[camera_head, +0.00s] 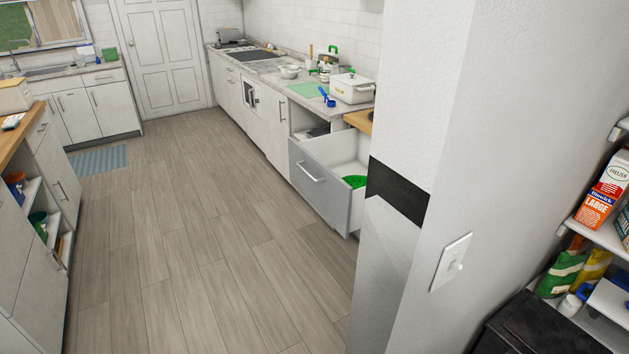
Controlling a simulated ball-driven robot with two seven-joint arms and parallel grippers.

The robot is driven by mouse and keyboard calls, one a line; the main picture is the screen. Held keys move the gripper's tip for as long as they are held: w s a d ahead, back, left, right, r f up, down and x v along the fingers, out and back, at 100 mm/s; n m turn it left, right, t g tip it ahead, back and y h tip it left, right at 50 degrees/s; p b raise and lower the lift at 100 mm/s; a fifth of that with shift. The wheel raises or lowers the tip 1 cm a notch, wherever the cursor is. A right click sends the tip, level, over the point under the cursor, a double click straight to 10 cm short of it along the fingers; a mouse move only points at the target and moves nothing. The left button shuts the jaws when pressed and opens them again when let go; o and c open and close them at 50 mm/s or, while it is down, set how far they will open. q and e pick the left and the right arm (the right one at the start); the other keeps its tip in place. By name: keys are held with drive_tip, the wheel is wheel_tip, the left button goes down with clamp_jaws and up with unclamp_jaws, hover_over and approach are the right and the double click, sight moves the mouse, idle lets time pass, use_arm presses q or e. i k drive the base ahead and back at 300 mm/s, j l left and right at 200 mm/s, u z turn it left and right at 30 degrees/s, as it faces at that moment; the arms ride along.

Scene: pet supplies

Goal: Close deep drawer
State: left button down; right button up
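A deep drawer (317,188) with a grey front and a bar handle (311,173) is pulled open from the counter run at the right of the kitchen. Its white inside shows, with a green item (355,182) lying in it. The drawer's near end is partly hidden behind the wall corner. Neither of my grippers shows in this view.
A white wall corner (415,130) with a light switch (452,262) stands close on the right. A shelf with boxes (604,190) and a black box (535,325) are at lower right. The wooden floor (190,240) is clear. Cabinets with a wooden top (22,135) line the left.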

sight(317, 166)
drive_tip(key=i+j+z, duration=0.2)
drive_tip(key=z, duration=0.25)
drive_tip(key=i+j+z, duration=0.25)
drive_tip(key=z, duration=0.2)
